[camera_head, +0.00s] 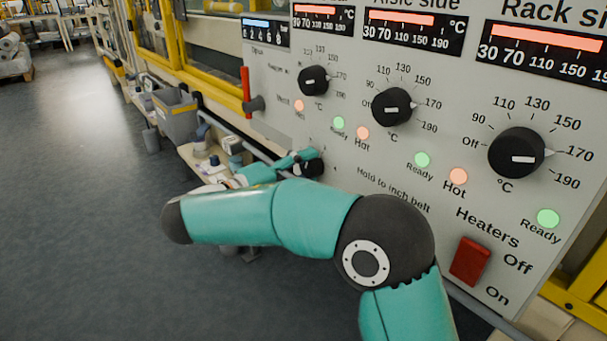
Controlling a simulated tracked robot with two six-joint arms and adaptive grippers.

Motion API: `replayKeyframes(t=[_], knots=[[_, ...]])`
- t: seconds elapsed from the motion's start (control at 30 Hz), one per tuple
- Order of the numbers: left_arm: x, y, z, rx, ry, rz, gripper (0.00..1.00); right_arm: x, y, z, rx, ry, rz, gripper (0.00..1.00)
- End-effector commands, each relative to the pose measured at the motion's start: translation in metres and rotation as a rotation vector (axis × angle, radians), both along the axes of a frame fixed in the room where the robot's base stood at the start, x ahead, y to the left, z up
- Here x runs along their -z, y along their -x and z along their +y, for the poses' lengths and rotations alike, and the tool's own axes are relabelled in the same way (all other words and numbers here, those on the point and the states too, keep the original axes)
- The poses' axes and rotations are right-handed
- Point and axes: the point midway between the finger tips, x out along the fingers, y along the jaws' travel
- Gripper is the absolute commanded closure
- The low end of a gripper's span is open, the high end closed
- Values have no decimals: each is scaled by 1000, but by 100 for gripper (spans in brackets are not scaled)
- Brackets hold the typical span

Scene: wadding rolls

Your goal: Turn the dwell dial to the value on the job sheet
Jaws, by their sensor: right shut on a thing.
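A small black dial (312,170) sits low on the left part of the grey control panel. My right gripper (303,158) is shut on it, seen small behind my bent teal forearm. The dial's label and pointer cannot be read here, so I cannot tell its setting. No job sheet with a readable value shows. My left gripper is not in view.
Three larger heater dials, left (313,81), middle (391,107) and right (516,153), are above the gripped dial. A red heater switch (469,261) and a red lever (246,88) are also on the machine.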

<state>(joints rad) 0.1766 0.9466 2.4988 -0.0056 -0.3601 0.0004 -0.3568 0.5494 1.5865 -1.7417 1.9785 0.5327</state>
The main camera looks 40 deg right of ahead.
Motion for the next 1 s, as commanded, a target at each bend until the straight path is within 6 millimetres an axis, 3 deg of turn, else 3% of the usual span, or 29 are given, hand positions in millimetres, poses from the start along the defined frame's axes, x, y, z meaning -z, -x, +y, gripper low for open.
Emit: replayKeyframes(t=[0.7, 0.73, 0.87, 1.0], knots=[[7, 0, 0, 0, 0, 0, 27, 4, 1, 1, 4, -11, -86, 91], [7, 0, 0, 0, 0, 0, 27, 4, 1, 1, 5, -11, -85, 54], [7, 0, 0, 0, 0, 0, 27, 3, 1, 1, 4, -11, -87, 33], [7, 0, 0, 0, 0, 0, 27, 2, 1, 0, 4, -11, -89, 31]])
